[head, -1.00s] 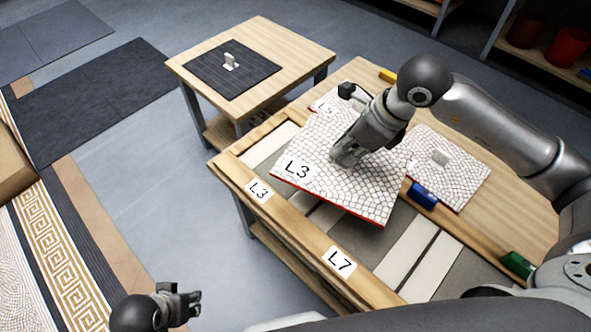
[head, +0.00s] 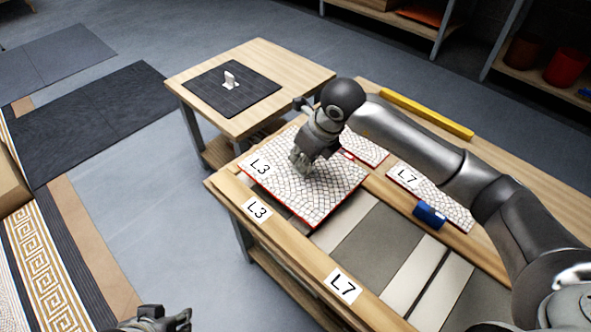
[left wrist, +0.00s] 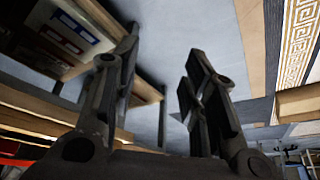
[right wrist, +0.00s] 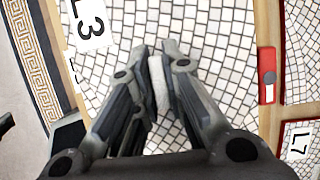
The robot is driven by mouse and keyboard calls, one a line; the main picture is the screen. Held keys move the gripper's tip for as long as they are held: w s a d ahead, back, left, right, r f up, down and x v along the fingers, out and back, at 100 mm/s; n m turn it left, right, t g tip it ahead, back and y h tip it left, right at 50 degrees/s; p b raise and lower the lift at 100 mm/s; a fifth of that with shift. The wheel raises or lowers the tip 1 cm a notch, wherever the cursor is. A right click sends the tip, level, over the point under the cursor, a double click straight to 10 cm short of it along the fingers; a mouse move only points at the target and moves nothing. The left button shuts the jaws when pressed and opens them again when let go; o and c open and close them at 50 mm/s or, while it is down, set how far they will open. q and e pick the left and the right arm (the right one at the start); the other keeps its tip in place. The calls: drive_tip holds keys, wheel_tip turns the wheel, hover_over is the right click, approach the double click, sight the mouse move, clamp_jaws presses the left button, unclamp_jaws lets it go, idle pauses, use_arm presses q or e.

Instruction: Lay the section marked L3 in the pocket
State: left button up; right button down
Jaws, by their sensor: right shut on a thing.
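The section marked L3 (head: 325,198) is a square of pale mosaic with a red edge. It is at the left end of the bench's recessed bed, beside the frame label L3 (head: 256,209). It covers the pocket there, and I cannot tell whether it rests on the bed or hangs just above. My right gripper (head: 303,160) is shut on the section's pale grip (right wrist: 158,85), seen between the fingers in the right wrist view. My left gripper (head: 180,320) is open and empty, low in the head view and away from the bench; its fingers (left wrist: 165,85) stand apart.
A section marked L7 (head: 440,199) and another mosaic section (head: 368,149) lie on the bench behind the bed. A blue block (head: 430,215) and a yellow bar (head: 427,114) are there too. A side table (head: 300,62) bears a dark mat (head: 205,98). The bed's middle is bare.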

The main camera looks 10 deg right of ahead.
sight(295, 168)
drive_tip(key=shift+w+a+f, duration=0.3)
drive_tip(key=shift+w+f, duration=0.15)
drive_tip(key=shift+f, duration=0.1)
drive_tip(key=shift+w+a+f, duration=0.3)
drive_tip(key=shift+w+f, duration=0.1)
drive_tip(key=shift+f, duration=0.15)
wheel_tip(295, 168, down, 3)
drive_tip(key=shift+w+r+b, duration=0.1)
drive_tip(key=shift+w+b, duration=0.05)
drive_tip(key=shift+b, duration=0.5)
drive_tip(key=shift+f, duration=0.25)
use_arm(q)
drive_tip(key=w+d+r+t+h, duration=0.1)
drive_tip(key=w+d+r+t, duration=0.1)
drive_tip(key=w, duration=0.5)
drive_tip(key=shift+w+d+r+t, duration=0.25)
drive_tip(key=shift+r+t, duration=0.45)
drive_tip(key=shift+t, duration=0.5)
use_arm(e)
drive_tip(key=c, duration=1.5)
unclamp_jaws()
drive_tip(key=shift+f, duration=0.1)
